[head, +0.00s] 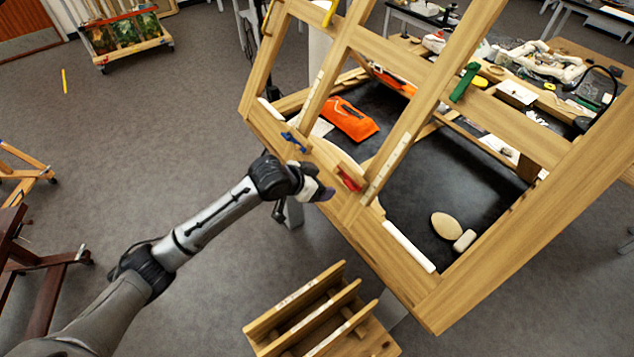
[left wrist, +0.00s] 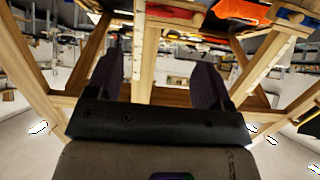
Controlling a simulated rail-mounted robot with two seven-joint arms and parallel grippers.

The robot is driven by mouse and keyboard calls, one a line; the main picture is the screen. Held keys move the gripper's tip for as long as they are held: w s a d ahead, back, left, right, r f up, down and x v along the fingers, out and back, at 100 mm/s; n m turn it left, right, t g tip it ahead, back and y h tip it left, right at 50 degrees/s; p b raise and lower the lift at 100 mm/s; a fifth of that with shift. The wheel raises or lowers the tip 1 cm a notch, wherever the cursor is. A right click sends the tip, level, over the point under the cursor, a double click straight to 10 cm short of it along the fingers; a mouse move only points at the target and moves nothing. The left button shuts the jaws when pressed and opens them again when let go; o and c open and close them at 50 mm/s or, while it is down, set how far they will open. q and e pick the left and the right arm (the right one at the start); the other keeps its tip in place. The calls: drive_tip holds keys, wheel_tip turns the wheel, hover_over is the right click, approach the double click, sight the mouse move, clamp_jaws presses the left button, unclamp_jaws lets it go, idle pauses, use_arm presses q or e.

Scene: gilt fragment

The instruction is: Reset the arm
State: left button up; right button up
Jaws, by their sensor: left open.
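My left arm comes in from the lower left of the head view, and its gripper (head: 318,190) is beside the near edge of the large wooden frame (head: 440,305). In the left wrist view the two dark fingers of the left gripper (left wrist: 160,85) stand wide apart with nothing between them. A wooden bar of the frame shows behind the fingers. A red clamp-like piece (head: 348,178) lies on the frame just right of the gripper, and a blue one (head: 294,142) lies just above it. I cannot tell whether the gripper touches the frame. My right gripper is not in view.
An orange pouch (head: 350,119) and an oval tan piece (head: 447,226) lie on the black surface inside the frame. A slotted wooden rack (head: 325,315) stands below the gripper. A cart with pictures (head: 125,38) is at the upper left. Open grey floor lies left of the arm.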

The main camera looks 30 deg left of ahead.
use_arm(q)
drive_tip(key=shift+s+r, duration=0.1)
idle(0.6)
drive_tip(key=s+r+t+y, duration=0.2)
drive_tip(key=s+r+y, duration=0.3)
drive_tip(key=s+r, duration=0.2)
drive_tip(key=s+d+f+n+g, duration=0.1)
drive_tip(key=s+f+g, duration=0.1)
drive_tip(key=s+f, duration=0.7)
drive_tip(key=s+d+f+n+g+h, duration=0.1)
drive_tip(key=s+f+g, duration=0.3)
drive_tip(key=s, duration=0.8)
drive_tip(key=s+d+f+n+g, duration=0.1)
drive_tip(key=s+f, duration=0.7)
drive_tip(key=s, duration=0.3)
wheel_tip(320, 180, up, 12)
drive_tip(key=w+p, duration=0.1)
drive_tip(key=p, duration=1.1)
drive_tip(key=shift+w+f, duration=0.1)
